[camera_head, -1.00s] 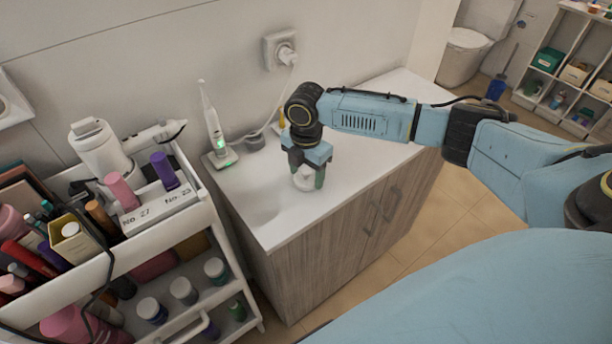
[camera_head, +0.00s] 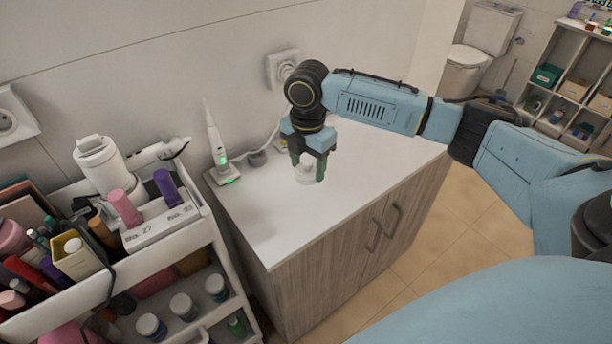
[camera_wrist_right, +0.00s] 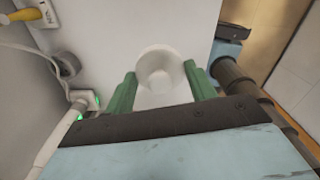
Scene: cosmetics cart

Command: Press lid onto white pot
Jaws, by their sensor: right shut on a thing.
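My right gripper (camera_head: 309,176) points down over the white countertop (camera_head: 275,225), with its green fingers on either side of a small white round piece (camera_head: 305,174). In the right wrist view, the gripper (camera_wrist_right: 161,92) has its fingers at the sides of this white round piece (camera_wrist_right: 158,68), which shows a wide pale ring and a smaller disc inside. The gripper is shut on it, and I take it to be the lid. Lid and white pot are both pale and cannot be told apart clearly, so I cannot tell whether they touch. My left gripper is not in view.
An electric toothbrush on a charger (camera_head: 222,172) stands at the back left of the counter, near a wall socket (camera_head: 283,67). A crowded cosmetics cart (camera_head: 214,232) stands at the left. The counter's front part is clear.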

